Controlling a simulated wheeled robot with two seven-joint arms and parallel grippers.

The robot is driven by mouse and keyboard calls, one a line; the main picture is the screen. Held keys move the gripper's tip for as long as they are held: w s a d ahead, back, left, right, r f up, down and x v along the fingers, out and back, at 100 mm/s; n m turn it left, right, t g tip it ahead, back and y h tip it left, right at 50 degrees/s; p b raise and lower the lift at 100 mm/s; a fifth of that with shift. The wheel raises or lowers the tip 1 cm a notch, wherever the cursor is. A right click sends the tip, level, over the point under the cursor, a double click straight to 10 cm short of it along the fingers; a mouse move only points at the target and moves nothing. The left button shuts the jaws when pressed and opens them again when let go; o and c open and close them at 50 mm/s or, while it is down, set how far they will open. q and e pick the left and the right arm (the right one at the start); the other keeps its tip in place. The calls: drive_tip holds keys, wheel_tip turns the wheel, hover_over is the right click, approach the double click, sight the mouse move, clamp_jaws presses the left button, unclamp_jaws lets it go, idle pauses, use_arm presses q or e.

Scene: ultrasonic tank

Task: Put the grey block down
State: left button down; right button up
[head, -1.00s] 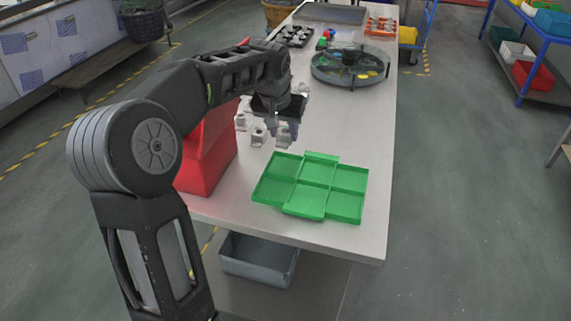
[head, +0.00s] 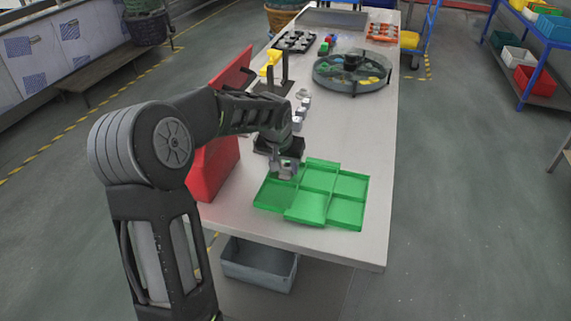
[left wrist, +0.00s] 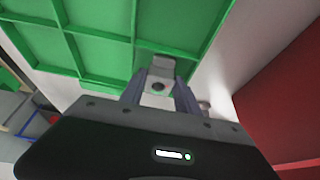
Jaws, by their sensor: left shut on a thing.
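My left gripper (head: 285,172) is shut on the grey block (left wrist: 162,66), a small light-grey piece with a dark hole. It is over the left back corner of the green tray (head: 310,206), which has several shallow compartments. In the left wrist view the block sits between the two fingers of the left gripper (left wrist: 160,92), in front of the green tray wall (left wrist: 134,22). I cannot tell whether the block touches the tray floor. The gripper partly hides the block in the head view. My right gripper is not in view.
A red bin (head: 214,170) stands left of the tray. Several small grey parts (head: 300,115) lie behind the gripper. A round grey tank (head: 352,72) stands farther back. The table right of the green tray is clear.

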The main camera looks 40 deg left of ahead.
use_arm(q)
drive_tip(key=shift+f, duration=0.2)
drive_tip(key=c, duration=1.2)
unclamp_jaws()
drive_tip(key=shift+o, duration=0.2)
drive_tip(key=shift+r, duration=0.1)
drive_tip(key=shift+r, duration=0.15)
drive_tip(key=shift+s+r, duration=0.1)
drive_tip(key=shift+r, duration=0.05)
drive_tip(key=b+v, duration=0.2)
drive_tip(key=v, duration=0.9)
drive_tip(key=shift+r, duration=0.3)
drive_tip(key=shift+d, duration=0.15)
